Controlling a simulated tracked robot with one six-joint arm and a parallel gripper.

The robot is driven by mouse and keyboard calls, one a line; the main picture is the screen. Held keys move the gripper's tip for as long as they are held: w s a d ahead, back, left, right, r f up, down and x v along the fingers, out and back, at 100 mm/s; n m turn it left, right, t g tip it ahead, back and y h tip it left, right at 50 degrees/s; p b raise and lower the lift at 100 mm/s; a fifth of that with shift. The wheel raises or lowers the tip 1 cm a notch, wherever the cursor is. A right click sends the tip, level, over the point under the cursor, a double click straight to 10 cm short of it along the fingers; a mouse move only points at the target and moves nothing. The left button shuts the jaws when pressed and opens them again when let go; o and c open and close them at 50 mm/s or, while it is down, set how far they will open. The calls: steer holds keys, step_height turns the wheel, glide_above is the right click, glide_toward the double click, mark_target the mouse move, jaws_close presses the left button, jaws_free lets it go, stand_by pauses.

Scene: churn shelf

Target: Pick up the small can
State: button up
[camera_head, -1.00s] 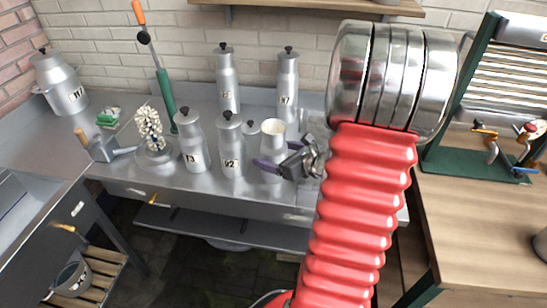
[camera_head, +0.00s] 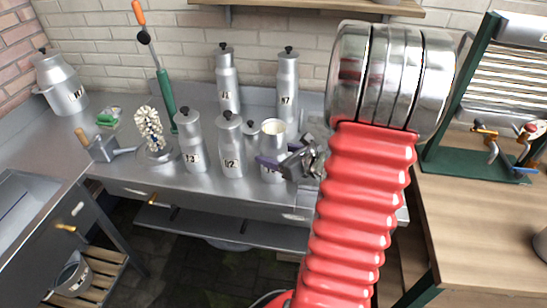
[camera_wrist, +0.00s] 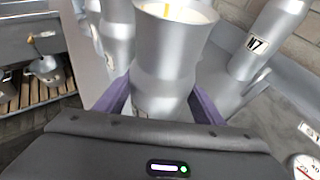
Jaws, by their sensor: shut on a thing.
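An open-topped metal can (camera_head: 273,144) with pale, creamy contents is on the steel counter's right part, roughly upright. A label shows low on its side, partly covered. My gripper (camera_head: 270,162) comes from the right, with its purple fingers shut around this can's body. In the wrist view, the open can (camera_wrist: 168,55) fills the middle, with a purple finger (camera_wrist: 116,98) on either side; the fingertips are hidden behind it. I cannot tell whether its base touches the counter. A small lidded can (camera_head: 250,133) with a dark knob stands just left, partly hidden.
Taller lidded cans (camera_head: 231,150) stand close on the left, and a can labelled N7 (camera_head: 287,85) stands behind. A brush (camera_head: 149,127) and a green-handled tool (camera_head: 165,92) are farther left. A green frame (camera_head: 470,165) stands on the wooden bench at right.

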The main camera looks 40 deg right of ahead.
mark_target(266, 126)
steer(key=c, duration=0.6)
steer(key=shift+r, duration=0.1)
steer(key=shift+r, duration=4.95)
